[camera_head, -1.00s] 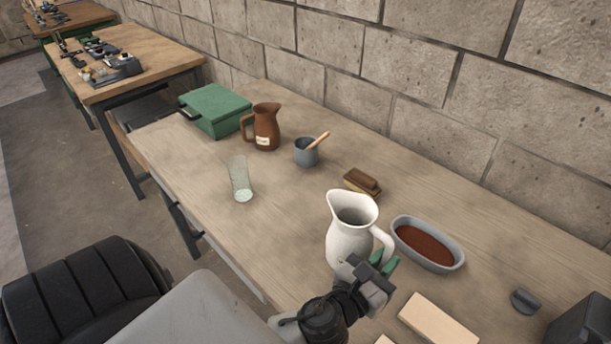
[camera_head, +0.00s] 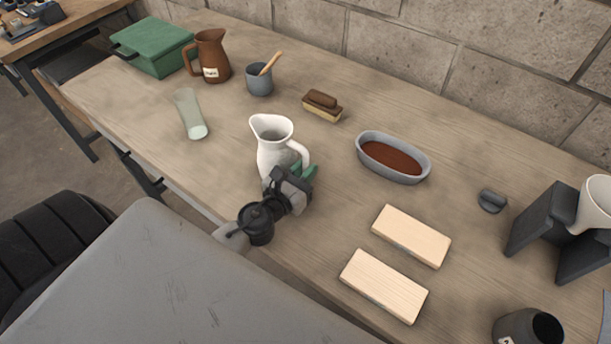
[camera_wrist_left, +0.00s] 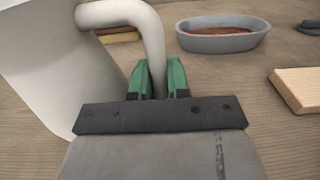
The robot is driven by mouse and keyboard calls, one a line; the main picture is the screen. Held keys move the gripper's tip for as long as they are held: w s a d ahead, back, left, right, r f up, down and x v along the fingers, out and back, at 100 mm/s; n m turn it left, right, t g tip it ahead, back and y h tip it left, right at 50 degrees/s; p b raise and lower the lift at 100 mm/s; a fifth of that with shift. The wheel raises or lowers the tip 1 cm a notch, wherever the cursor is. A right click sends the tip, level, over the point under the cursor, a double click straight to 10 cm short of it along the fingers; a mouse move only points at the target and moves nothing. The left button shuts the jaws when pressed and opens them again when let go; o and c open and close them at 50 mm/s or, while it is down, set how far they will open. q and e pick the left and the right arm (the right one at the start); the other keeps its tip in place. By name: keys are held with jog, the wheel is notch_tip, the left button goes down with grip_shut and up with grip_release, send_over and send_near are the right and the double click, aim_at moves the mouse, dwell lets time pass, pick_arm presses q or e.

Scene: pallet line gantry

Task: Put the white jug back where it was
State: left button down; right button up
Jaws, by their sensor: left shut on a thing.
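The white jug (camera_head: 271,148) is upright over the near-middle part of the wooden table, its spout to the left and its handle to the right. My left gripper (camera_head: 303,172) is shut on the jug's handle. In the left wrist view the green fingertips (camera_wrist_left: 158,80) sit on both sides of the white handle (camera_wrist_left: 150,38), with the jug body (camera_wrist_left: 40,70) at the left. I cannot tell whether the jug's base touches the table, since the gripper partly hides it. My right gripper is not in view.
A brush (camera_head: 322,106) lies behind. To the right are an oval dish (camera_head: 393,157), two pale blocks (camera_head: 411,236) and a dark stand (camera_head: 545,222).

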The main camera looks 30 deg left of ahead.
pick_arm(q)
jog(key=shift+f, duration=0.3)
jog(key=shift+f, duration=0.1)
jog(key=c, duration=1.1)
grip_release()
jog(key=s+b, duration=0.1)
jog(key=s, duration=0.2)
jog(key=s+b, duration=0.2)
jog(key=s, duration=0.2)
jog(key=s+b, duration=0.1)
jog(key=s, duration=0.2)
jog(key=shift+s+a+f+b, duration=0.15)
jog(key=shift+a+b, duration=0.2)
jog(key=shift+b, duration=0.05)
jog(key=shift+s+b, duration=0.35)
jog(key=shift+s, duration=0.3)
jog(key=shift+s+a+r, duration=0.1)
jog(key=shift+s+r, duration=0.1)
jog(key=shift+r, duration=0.05)
